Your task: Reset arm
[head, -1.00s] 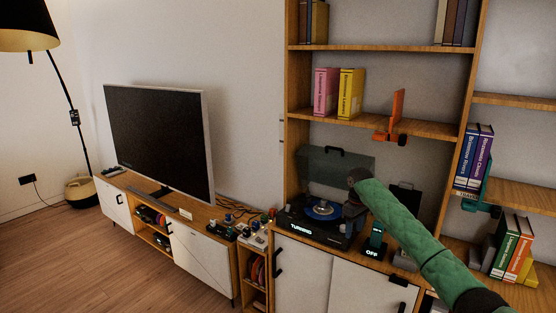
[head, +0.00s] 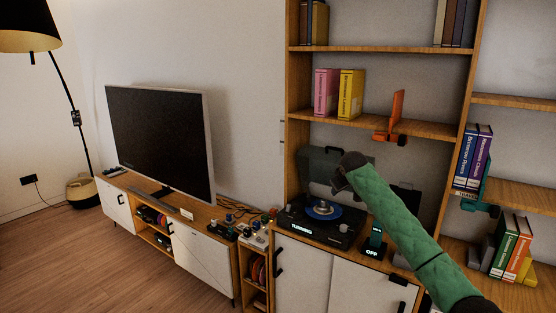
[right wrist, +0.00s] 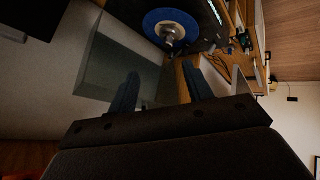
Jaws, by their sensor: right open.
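My right arm comes in from the right in a green sleeve, and its dark gripper (head: 340,180) is in the air in front of the turntable (head: 312,231). In the right wrist view my right gripper (right wrist: 161,84) is open, with its two fingers apart and nothing between them. The blue record (right wrist: 171,24) with a metal piece at its centre is beyond the fingertips in that view. The record (head: 322,209) also shows on the turntable in the head view, clear of the gripper. My left gripper is not in view.
Shelves with books (head: 350,94) rise above. A television (head: 160,140) stands on the left.

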